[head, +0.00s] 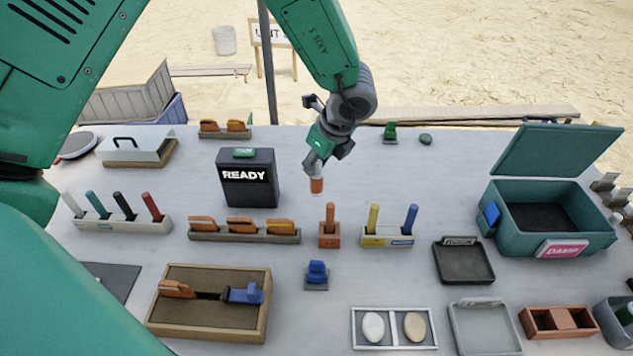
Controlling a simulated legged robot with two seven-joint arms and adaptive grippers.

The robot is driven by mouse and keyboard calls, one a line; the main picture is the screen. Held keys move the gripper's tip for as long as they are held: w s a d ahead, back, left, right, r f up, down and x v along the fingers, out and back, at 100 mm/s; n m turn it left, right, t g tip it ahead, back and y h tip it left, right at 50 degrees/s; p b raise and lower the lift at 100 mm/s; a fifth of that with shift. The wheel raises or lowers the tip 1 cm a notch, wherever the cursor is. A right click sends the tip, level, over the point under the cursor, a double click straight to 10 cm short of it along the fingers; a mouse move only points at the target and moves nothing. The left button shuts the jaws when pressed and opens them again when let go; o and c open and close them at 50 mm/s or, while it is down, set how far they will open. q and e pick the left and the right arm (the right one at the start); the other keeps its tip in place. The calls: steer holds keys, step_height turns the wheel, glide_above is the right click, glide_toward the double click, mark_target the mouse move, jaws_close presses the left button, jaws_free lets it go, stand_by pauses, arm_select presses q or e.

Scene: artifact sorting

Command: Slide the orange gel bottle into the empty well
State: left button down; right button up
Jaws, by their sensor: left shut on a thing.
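My left gripper (318,166) points down above the middle of the table and is shut on the small orange gel bottle (316,185). The bottle hangs upright below the fingers, apart from the table, above and behind a small orange block (329,238) with an orange stick standing in it. To the right, a pale holder (388,242) has a yellow stick (373,217) and a blue stick (410,218) with a gap between them. I cannot tell for certain whether that gap is an empty well. My right gripper is not in view.
A black READY box (248,184) stands left of the gripper. A rack with orange-handled tools (245,235) lies in front of it. An open teal case (560,235) stands at the right. A small blue item (317,272) sits in front. Bare table lies right of the gripper.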

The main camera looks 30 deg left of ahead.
arm_select(q)
step_height(320, 180, up, 20)
steer(key=p, duration=0.1)
